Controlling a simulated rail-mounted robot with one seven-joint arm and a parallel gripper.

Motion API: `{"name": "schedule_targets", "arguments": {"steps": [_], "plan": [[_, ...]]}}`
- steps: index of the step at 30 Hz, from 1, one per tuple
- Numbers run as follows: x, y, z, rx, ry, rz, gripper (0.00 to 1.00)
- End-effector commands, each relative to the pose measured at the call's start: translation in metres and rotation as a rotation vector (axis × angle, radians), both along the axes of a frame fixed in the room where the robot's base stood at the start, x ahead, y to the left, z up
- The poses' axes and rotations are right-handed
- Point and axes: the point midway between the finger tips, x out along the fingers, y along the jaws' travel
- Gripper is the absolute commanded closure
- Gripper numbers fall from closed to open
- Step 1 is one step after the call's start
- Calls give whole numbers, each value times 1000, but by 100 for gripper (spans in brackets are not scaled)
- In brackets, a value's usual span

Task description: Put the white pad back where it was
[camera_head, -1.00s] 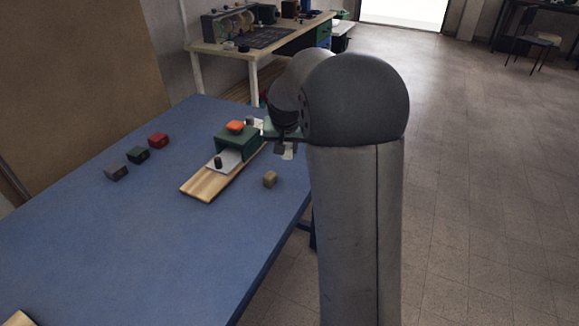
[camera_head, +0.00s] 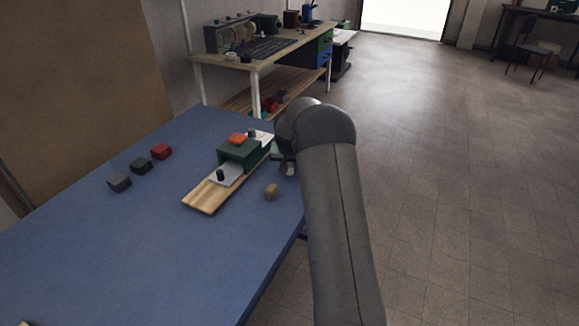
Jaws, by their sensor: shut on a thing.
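A wooden board (camera_head: 203,199) lies on the blue table and carries a green bridge-like block (camera_head: 239,153) with an orange piece (camera_head: 237,139) on top. A white pad (camera_head: 225,173) with a black knob (camera_head: 220,175) lies on the board at the near side of the block. More white surface (camera_head: 265,137) with a dark knob (camera_head: 251,133) shows behind the block. I cannot tell whether these are one piece. My gripper (camera_head: 287,168) is just right of the block, mostly hidden by my arm. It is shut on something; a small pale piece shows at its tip.
A tan cube (camera_head: 271,192) lies below my gripper near the table's right edge. Grey (camera_head: 119,183), dark green (camera_head: 141,166) and red (camera_head: 161,152) blocks lie at the left. A workbench (camera_head: 262,58) stands behind.

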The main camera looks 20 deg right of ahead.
Motion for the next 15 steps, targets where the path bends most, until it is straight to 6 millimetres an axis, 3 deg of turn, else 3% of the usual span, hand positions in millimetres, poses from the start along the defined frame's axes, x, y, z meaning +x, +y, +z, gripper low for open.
{"name": "schedule_targets", "arguments": {"steps": [2,12,13,15], "plan": [[0,0,-8,0,0,0,90],[0,0,-13,0,-1,0,90],[0,0,-13,0,-1,0,69],[0,0,-12,0,-1,0,50]]}}
